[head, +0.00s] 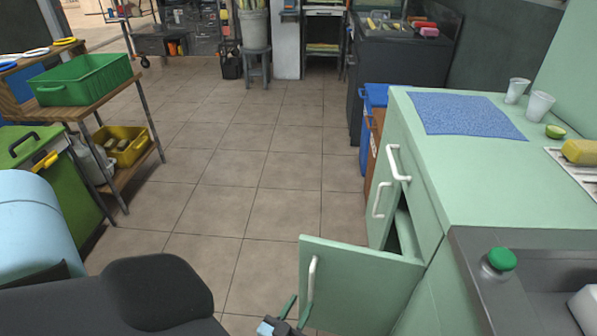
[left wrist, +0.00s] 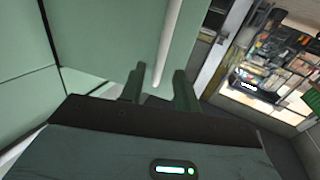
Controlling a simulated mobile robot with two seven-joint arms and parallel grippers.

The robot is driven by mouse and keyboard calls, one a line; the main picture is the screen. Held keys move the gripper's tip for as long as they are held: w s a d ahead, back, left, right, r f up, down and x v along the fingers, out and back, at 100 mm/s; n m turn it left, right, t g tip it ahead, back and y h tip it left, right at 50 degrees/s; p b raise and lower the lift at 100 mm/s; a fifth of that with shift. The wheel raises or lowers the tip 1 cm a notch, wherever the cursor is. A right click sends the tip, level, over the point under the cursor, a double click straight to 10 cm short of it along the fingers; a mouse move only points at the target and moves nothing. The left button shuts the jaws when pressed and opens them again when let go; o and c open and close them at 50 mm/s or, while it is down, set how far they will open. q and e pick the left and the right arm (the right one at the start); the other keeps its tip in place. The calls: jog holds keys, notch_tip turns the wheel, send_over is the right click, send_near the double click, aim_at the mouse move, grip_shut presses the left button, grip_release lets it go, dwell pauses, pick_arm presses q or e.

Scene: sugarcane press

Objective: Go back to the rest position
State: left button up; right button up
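My left gripper (head: 288,312) is at the bottom edge of the head view, beside the open pale green cabinet door (head: 355,285). Its two dark fingers stand apart in the left wrist view (left wrist: 159,72). The door's white handle (head: 311,280) shows in line with the gap between the fingers in the left wrist view (left wrist: 168,40). The fingers do not look closed on it; whether they touch it I cannot tell. My right gripper is not in view.
The green counter (head: 440,180) stands on the right, with a blue mat (head: 465,115), two cups, a lime half and a sponge. A wooden cart (head: 110,100) with a green crate (head: 85,80) stands at the left. The tiled floor (head: 240,160) between them is clear.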

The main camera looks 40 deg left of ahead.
pick_arm(q)
jog(key=shift+w, duration=0.1)
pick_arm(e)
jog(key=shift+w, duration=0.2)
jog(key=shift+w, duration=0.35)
